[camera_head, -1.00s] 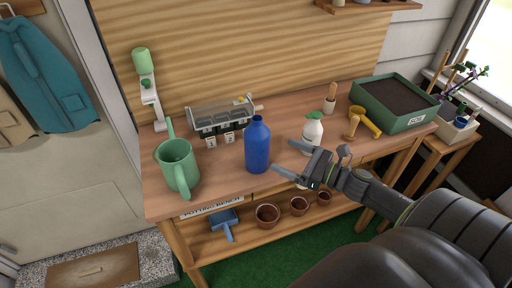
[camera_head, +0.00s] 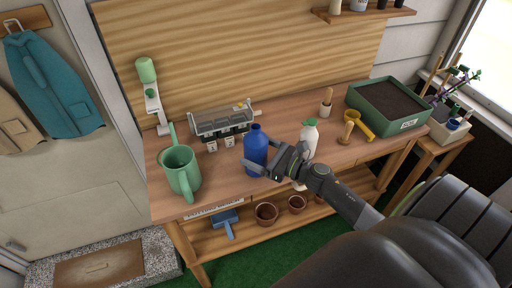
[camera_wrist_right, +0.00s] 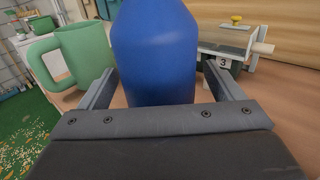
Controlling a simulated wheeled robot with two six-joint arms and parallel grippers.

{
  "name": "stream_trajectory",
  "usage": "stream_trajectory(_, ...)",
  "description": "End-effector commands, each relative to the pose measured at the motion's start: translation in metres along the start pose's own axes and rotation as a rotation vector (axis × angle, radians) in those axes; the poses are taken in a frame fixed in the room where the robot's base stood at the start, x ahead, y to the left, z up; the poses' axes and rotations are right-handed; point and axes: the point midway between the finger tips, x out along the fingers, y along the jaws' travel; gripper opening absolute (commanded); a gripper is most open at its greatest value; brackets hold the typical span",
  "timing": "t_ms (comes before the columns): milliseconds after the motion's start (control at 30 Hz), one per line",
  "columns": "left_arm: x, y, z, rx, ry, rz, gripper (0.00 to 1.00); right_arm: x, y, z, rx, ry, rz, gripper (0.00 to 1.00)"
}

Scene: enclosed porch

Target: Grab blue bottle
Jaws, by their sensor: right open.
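The blue bottle (camera_head: 255,150) stands upright on the wooden bench, between the green watering can and a white bottle. It fills the middle of the right wrist view (camera_wrist_right: 155,55). My right gripper (camera_head: 263,158) is open at the bottle, with one finger on each side of it. In the right wrist view the bottle shows between the two fingers of the gripper (camera_wrist_right: 161,88); I cannot tell whether they touch it. The bottle's lower right side is partly hidden by the gripper in the head view. My left gripper is not in view.
A green watering can (camera_head: 180,170) stands left of the bottle, and a seed tray rack (camera_head: 222,122) behind it. A white bottle (camera_head: 309,138) is close behind my right gripper. A yellow scoop (camera_head: 358,125) and a green soil box (camera_head: 412,120) are farther right.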

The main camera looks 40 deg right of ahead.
Motion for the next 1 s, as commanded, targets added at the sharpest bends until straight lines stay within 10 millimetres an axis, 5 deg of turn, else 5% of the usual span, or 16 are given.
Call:
stream_trajectory(200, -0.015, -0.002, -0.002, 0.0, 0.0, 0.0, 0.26, 0.024, 0.001, 0.002, 0.0, -0.001, 0.0, 0.87)
stream_trajectory(500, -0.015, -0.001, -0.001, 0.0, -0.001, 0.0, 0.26, 0.026, 0.001, 0.0, -0.001, 0.001, 0.0, 0.87)
stream_trajectory(900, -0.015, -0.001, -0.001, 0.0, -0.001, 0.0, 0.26, 0.026, 0.001, 0.0, -0.001, 0.001, 0.0, 0.35)
stream_trajectory(1000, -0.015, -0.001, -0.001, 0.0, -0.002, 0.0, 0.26, 0.026, 0.001, 0.001, -0.001, -0.001, 0.0, 0.32)
